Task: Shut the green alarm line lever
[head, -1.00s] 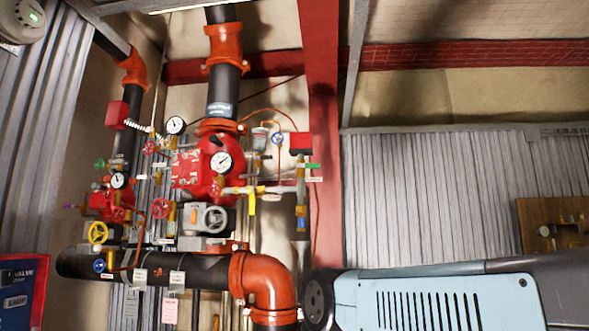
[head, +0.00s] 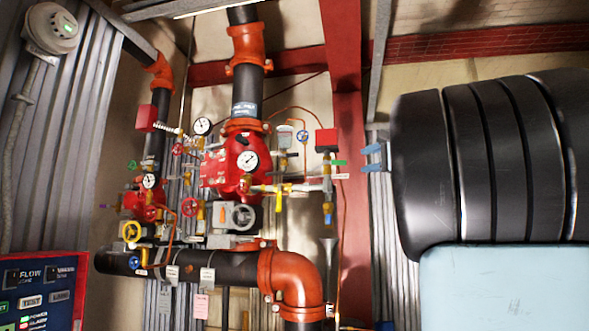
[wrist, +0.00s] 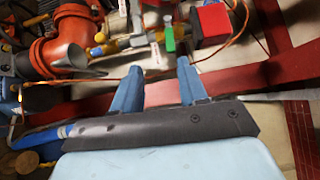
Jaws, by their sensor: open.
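The green alarm line lever (head: 339,162) sticks out to the right from the pipe on the right side of the valve assembly, below a red box. It also shows in the wrist view (wrist: 169,38), just beyond my fingertips and roughly between them. My gripper (head: 366,158) is open and empty, with blue fingers pointing left toward the lever. In the head view a small gap shows between fingertips and lever. In the wrist view my gripper (wrist: 158,72) has both fingers apart, with nothing between them.
The red box (head: 327,140) sits just above the lever, also close by in the wrist view (wrist: 209,24). A yellow lever (head: 279,201) is to the left. A red column (head: 349,200) stands behind. A copper line runs near the lever. A large orange elbow (head: 295,280) lies below.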

